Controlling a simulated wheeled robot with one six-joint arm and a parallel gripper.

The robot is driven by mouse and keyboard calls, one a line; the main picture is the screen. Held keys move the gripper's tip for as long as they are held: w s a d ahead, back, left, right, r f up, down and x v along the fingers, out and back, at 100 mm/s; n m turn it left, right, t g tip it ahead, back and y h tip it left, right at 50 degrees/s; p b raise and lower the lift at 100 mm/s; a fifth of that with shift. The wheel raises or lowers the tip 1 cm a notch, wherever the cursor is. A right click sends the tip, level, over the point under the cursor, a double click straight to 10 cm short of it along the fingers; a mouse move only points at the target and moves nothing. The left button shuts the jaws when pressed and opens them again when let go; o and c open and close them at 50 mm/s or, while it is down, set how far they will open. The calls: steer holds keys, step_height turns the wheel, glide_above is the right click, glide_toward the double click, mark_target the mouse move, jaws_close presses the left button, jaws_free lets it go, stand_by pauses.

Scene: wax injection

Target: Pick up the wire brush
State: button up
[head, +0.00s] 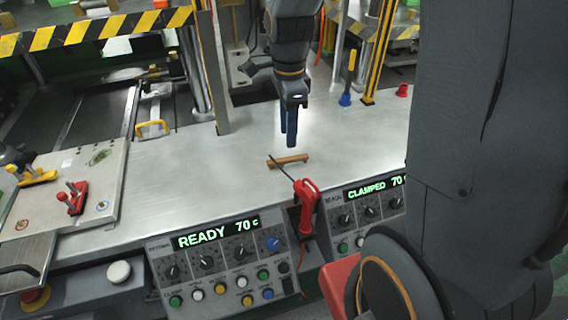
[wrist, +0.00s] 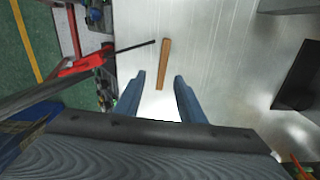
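The wire brush (head: 291,160) shows as a short, narrow brown wooden bar lying on the metal bench top; I cannot make out its bristles. In the wrist view the brush (wrist: 164,62) lies lengthwise, ahead of and between my fingertips. My gripper (head: 290,143) has blue fingers pointing down, just above the brush in the head view. In the wrist view my gripper (wrist: 159,79) is open, its two fingers clearly apart with nothing between them. The brush seems to lie below the fingertips, apart from them.
A red tool (head: 306,205) with a thin black nozzle stands at the bench's front edge; the nozzle (wrist: 137,46) reaches close to the brush. Two control panels (head: 222,262) line the front. Yellow-black posts and a blue-based yellow-handled tool (head: 346,99) stand behind. The bench (head: 200,165) left of the brush is clear.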

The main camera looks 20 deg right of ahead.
mark_target(288, 158)
steer(key=shift+w+f+b, duration=0.3)
steer(key=shift+f+b, duration=0.05)
steer(key=shift+f, duration=0.4)
steer(key=shift+d+f+p, duration=0.15)
steer(key=shift+f+p, duration=0.85)
steer(key=shift+f, duration=2.75)
steer(key=shift+f, duration=0.25)
jaws_close()
